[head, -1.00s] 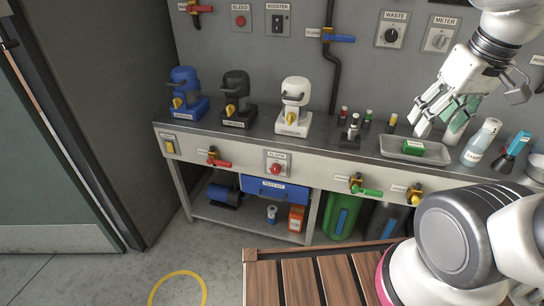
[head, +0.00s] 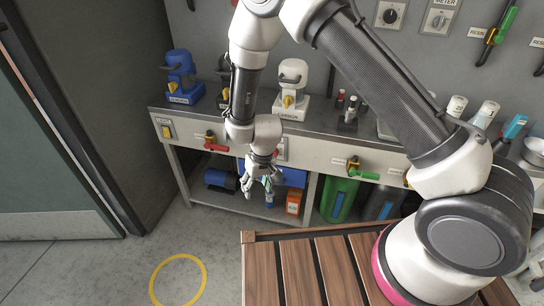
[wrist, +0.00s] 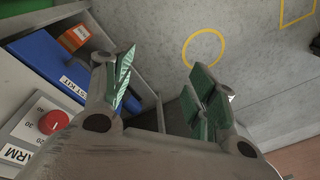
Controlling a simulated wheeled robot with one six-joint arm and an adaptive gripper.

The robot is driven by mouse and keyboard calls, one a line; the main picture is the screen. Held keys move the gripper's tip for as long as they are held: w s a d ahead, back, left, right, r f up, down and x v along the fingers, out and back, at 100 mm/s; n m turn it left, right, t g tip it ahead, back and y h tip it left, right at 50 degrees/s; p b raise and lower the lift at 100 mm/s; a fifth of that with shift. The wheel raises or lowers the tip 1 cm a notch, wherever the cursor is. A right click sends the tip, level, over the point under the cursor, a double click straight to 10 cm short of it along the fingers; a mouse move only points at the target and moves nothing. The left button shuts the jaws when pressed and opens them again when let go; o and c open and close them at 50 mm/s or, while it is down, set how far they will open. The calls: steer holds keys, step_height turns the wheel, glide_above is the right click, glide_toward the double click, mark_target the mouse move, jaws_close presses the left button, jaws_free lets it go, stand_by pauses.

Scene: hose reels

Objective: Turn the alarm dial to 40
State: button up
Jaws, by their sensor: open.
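The alarm dial is a red knob (wrist: 53,121) on a white plate marked ARM and with small numbers, at the lower left of the wrist view. In the head view only the edge of its plate (head: 282,149) shows on the bench front; my wrist hides most of it. My gripper (head: 258,187) hangs in front of the bench, fingers pointing down, below the dial's height. In the wrist view my gripper's green-padded fingers (wrist: 163,80) are spread apart with nothing between them. The dial is to the left of the fingers, apart from them. Its setting is too unclear to read.
An orange box (head: 294,201) is on the lower shelf. A red-handled valve (head: 214,145) is left of the dial, a green-handled one (head: 362,173) right. The floor in front is clear.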

steer(key=w+f+t+h, duration=0.1)
steer(key=w+f+t, duration=0.25)
steer(key=f, duration=0.65)
steer(key=w+f+t+h, duration=0.1)
steer(key=w+f+t, duration=0.3)
steer(key=f, duration=0.5)
steer(key=w+d+r+t+h, duration=0.2)
steer(key=r+t+h, duration=0.1)
steer(key=r+t, duration=0.3)
steer(key=w+d+r+t+h, duration=0.2)
steer(key=w+r+t+h, duration=0.1)
steer(key=r, duration=0.5)
steer(key=x, duration=0.7)
steer(key=shift+w, duration=0.25)
steer(key=shift+d+r, duration=0.1)
steer(key=shift+r, duration=0.05)
steer(key=c, duration=1)
